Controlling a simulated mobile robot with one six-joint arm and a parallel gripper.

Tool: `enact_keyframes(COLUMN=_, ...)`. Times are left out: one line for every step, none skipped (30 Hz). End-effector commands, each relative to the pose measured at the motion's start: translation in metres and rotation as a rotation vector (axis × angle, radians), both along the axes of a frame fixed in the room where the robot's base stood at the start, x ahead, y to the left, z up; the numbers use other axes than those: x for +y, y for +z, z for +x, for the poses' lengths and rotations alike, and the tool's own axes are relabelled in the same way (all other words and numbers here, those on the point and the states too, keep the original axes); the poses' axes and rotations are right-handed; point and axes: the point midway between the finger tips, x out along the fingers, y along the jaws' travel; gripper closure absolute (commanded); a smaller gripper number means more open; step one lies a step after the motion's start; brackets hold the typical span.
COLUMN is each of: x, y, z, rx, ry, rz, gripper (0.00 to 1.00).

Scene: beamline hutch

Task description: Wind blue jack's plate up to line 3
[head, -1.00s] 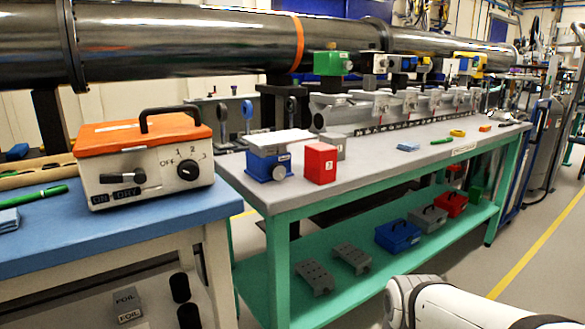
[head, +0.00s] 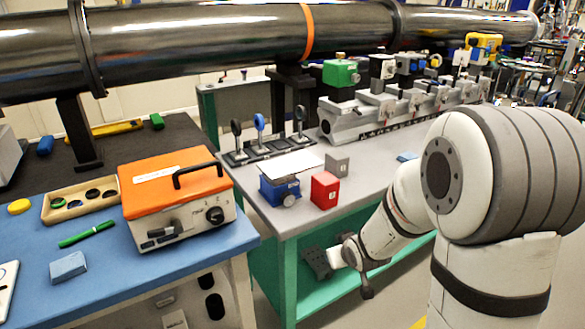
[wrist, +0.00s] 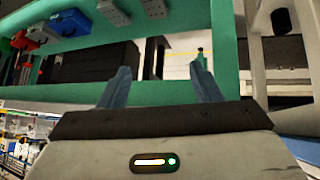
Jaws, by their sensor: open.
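The blue jack (head: 280,193) stands on the grey bench top near its left front corner. Its pale plate (head: 288,164) lies flat on top, and a round grey knob (head: 289,200) faces the front. Scale lines on the jack are too small to read. My gripper shows in the wrist view (wrist: 163,76) with two blue-grey fingers spread apart and nothing between them. In the head view my arm reaches down in front of the bench's front edge, to the right of and below the jack, apart from it.
A red block (head: 325,190) stands close right of the jack, with a grey block (head: 337,165) behind. Lens-like posts (head: 260,124) stand behind the plate. An orange-topped control box (head: 178,200) sits on the blue table at left. A green lower shelf runs under the bench.

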Motion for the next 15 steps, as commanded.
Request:
enact_keyframes(x=0.008, y=0.026, z=0.009, rx=-0.029, ry=0.029, rz=0.012, gripper=0.42)
enact_keyframes(x=0.013, y=0.032, z=0.014, rx=-0.05, ry=0.048, rz=0.021, gripper=0.42)
enact_keyframes(x=0.02, y=0.04, z=0.021, rx=-0.081, ry=0.072, rz=0.035, gripper=0.42)
enact_keyframes(x=0.025, y=0.046, z=0.025, rx=-0.103, ry=0.09, rz=0.046, gripper=0.42)
enact_keyframes(x=0.03, y=0.051, z=0.03, rx=-0.125, ry=0.108, rz=0.057, gripper=0.42)
enact_keyframes(x=0.037, y=0.059, z=0.035, rx=-0.153, ry=0.13, rz=0.072, gripper=0.42)
enact_keyframes(x=0.042, y=0.064, z=0.038, rx=-0.171, ry=0.146, rz=0.084, gripper=0.42)
enact_keyframes(x=0.047, y=0.069, z=0.04, rx=-0.19, ry=0.162, rz=0.097, gripper=0.42)
enact_keyframes(x=0.054, y=0.075, z=0.044, rx=-0.215, ry=0.183, rz=0.113, gripper=0.42)
enact_keyframes(x=0.058, y=0.08, z=0.045, rx=-0.231, ry=0.198, rz=0.126, gripper=0.42)
enact_keyframes(x=0.063, y=0.084, z=0.047, rx=-0.247, ry=0.212, rz=0.138, gripper=0.42)
enact_keyframes(x=0.069, y=0.09, z=0.049, rx=-0.27, ry=0.228, rz=0.157, gripper=0.42)
enact_keyframes(x=0.073, y=0.094, z=0.05, rx=-0.284, ry=0.241, rz=0.169, gripper=0.42)
enact_keyframes(x=0.077, y=0.098, z=0.051, rx=-0.299, ry=0.253, rz=0.181, gripper=0.42)
enact_keyframes(x=0.081, y=0.103, z=0.052, rx=-0.315, ry=0.266, rz=0.197, gripper=0.42)
